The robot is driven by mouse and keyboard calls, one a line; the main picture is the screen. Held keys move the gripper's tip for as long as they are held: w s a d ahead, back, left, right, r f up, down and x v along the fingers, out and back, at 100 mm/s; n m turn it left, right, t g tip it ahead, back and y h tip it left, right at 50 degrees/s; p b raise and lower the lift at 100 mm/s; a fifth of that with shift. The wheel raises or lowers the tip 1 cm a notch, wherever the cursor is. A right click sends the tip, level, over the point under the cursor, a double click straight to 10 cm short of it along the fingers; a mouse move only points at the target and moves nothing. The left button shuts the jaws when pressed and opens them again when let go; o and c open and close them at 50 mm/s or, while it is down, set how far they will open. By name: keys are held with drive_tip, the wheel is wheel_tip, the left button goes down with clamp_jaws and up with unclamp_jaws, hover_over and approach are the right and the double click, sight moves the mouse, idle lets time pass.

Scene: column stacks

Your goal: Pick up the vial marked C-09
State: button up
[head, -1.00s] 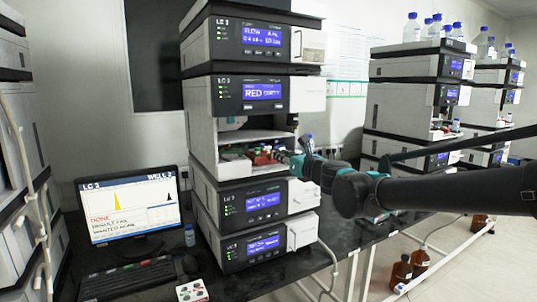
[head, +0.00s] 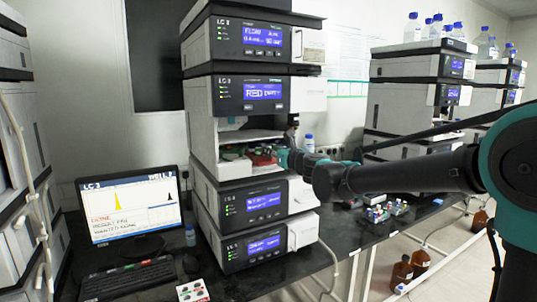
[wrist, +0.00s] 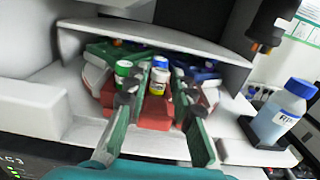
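Several small capped vials stand in racks inside the open bay of the LC stack. A green-capped vial (wrist: 123,70) stands by the left finger. No vial marking is readable, so I cannot tell which is C-09. A red rack (wrist: 153,117) lies below the fingers, with a green rack (wrist: 108,52) behind left and a blue rack (wrist: 203,73) behind right. My gripper (wrist: 160,92) is open, its fingers reaching into the bay. It also shows at the bay's right in the head view (head: 284,158).
The bay's side walls and top edge (wrist: 160,35) close around the gripper. A blue-capped bottle (wrist: 278,112) stands right of it in a black holder. A dark nozzle-like part (wrist: 270,25) hangs at upper right. A monitor (head: 130,212) and keyboard (head: 128,279) are at left.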

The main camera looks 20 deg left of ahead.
drive_tip(key=shift+c, duration=0.6)
drive_tip(key=c, duration=0.4)
